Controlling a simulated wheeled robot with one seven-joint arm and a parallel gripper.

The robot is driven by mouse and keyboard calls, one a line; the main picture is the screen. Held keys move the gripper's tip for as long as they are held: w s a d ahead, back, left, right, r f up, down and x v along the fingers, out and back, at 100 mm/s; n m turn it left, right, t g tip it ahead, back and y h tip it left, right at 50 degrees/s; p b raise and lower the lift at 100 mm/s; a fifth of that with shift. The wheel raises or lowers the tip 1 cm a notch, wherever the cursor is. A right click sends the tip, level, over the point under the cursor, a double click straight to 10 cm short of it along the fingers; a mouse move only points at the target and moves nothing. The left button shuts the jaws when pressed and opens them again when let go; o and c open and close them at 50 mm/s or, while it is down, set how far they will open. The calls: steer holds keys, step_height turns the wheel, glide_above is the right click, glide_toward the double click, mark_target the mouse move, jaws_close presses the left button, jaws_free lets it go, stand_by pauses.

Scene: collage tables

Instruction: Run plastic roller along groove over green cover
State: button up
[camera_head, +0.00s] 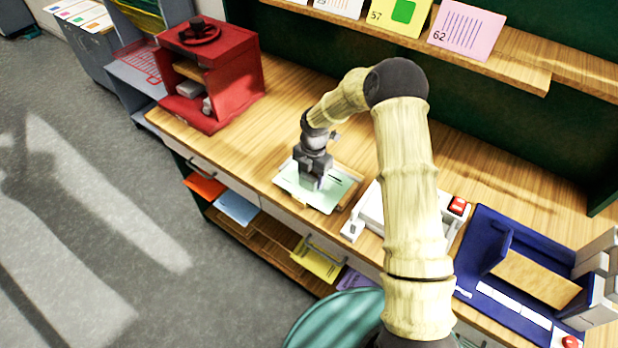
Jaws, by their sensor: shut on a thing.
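The green cover (326,196) lies on a light tray or board (353,183) on the wooden worktop, left of the middle. Short dark marks show on its right part. My gripper (312,184) points down over the left part of the cover. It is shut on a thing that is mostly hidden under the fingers. I take this to be the plastic roller, but its shape and colour are not clear. I cannot tell whether it touches the cover or where the groove runs.
A red press (228,84) stands on the worktop at the left. A white device (371,211) with a red button (458,205) is right of the cover, partly behind my arm. A blue fixture (482,258) stands farther right. A shelf (515,72) with cards overhangs the back.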

steer(key=shift+w+d, duration=0.1)
stand_by(0.3)
steer(key=shift+w+d, duration=0.55)
steer(key=shift+w, duration=0.15)
steer(key=shift+w+d, duration=0.6)
steer(key=shift+w, duration=0.15)
stand_by(0.3)
steer(key=shift+w+d+p, duration=0.35)
steer(key=shift+w+d, duration=0.25)
steer(key=shift+w, duration=0.2)
steer(key=shift+r, duration=0.1)
